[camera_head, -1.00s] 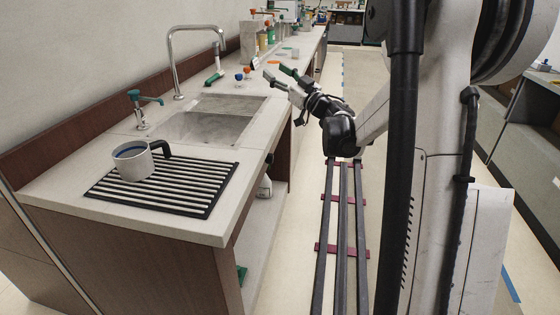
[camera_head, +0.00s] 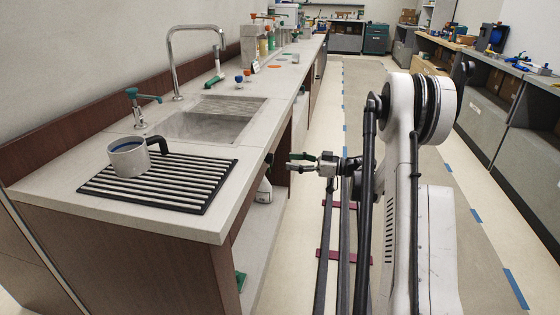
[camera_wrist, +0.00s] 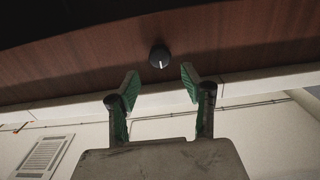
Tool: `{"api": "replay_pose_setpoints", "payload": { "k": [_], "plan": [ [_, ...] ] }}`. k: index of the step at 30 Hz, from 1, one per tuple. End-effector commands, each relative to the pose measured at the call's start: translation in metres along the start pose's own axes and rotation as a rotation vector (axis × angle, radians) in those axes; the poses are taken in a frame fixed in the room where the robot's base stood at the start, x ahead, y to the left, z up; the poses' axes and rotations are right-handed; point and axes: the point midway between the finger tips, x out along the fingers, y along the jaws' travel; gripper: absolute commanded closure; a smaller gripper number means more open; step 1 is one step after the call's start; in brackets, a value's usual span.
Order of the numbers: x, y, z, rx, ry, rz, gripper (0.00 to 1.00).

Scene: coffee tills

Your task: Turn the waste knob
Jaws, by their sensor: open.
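A round black knob (camera_wrist: 160,57) with a pale mark at its lower edge sits on a reddish-brown wood panel in the wrist view. In the head view a small dark knob (camera_head: 269,158) shows on the front side of the sink counter. My gripper (camera_head: 290,161) is beside that counter front, pointing left toward the knob, with a gap between. In the wrist view my gripper (camera_wrist: 160,83) has its two green-padded fingers spread and nothing between them. The knob lies just beyond the fingertips, roughly centred between them.
The sink (camera_head: 214,120) is set in the pale counter. A mug (camera_head: 127,160) stands on a slatted drain mat (camera_head: 160,184). A white bottle (camera_head: 264,190) stands on the open shelf under the counter.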

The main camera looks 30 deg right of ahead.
Motion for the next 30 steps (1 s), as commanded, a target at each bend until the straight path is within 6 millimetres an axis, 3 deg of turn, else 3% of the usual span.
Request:
{"api": "replay_pose_setpoints", "payload": {
  "k": [17, 23, 26, 30],
  "plan": [
    [0.075, -0.001, -0.002, -0.002, 0.002, -0.002, 0.57],
    [0.072, 0.000, -0.001, -0.003, 0.002, 0.001, 0.82],
    [0.072, 0.000, -0.001, -0.006, 0.001, 0.001, 0.82],
    [0.072, 0.000, -0.001, -0.149, 0.001, 0.001, 0.82]
  ]
}}
